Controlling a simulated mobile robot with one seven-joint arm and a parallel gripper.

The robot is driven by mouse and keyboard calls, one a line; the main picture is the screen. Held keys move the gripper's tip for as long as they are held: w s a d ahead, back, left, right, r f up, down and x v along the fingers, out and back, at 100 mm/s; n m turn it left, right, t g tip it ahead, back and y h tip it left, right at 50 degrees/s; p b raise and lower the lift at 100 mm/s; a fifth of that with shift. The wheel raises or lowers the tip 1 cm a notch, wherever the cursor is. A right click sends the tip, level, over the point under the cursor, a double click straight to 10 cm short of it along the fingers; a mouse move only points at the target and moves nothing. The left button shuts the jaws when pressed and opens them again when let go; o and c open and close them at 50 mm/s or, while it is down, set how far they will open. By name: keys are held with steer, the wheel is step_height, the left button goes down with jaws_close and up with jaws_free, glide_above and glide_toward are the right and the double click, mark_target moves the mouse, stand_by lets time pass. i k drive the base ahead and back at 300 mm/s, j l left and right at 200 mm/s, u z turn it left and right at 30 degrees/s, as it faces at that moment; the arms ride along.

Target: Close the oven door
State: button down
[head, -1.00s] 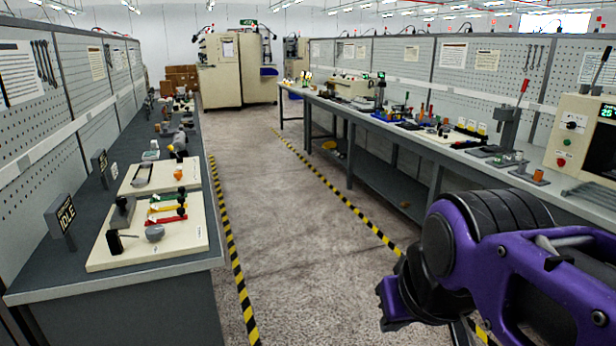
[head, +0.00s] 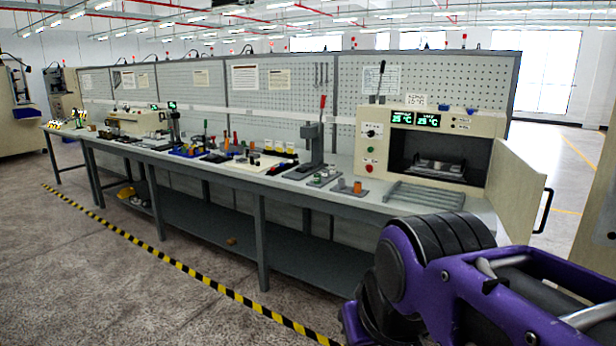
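A cream bench oven (head: 432,152) stands at the right end of the long workbench. Its front opening is uncovered and a rack with something on it shows inside. The oven door (head: 517,191) stands swung open to the right, with a black handle (head: 543,211) on its far edge. Two green displays on the oven read about 25 °C. My purple arm fills the lower right, in front of the bench and below the door. My gripper's fingers are not in view.
The workbench (head: 230,174) carries an arbor press with a red lever (head: 322,127), small tools and parts. A grey ribbed tray (head: 425,195) lies before the oven. Open floor (head: 110,270) lies left, with yellow-black tape (head: 185,282) along the bench.

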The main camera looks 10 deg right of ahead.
mark_target(516, 187)
steer(key=i+l+z, duration=0.1)
steer(key=i+z, duration=0.7)
steer(key=z, duration=0.2)
steer(key=i+z, duration=0.5)
steer(key=i+j+z, duration=0.1)
steer(key=i+z, duration=0.2)
steer(key=z, duration=0.15)
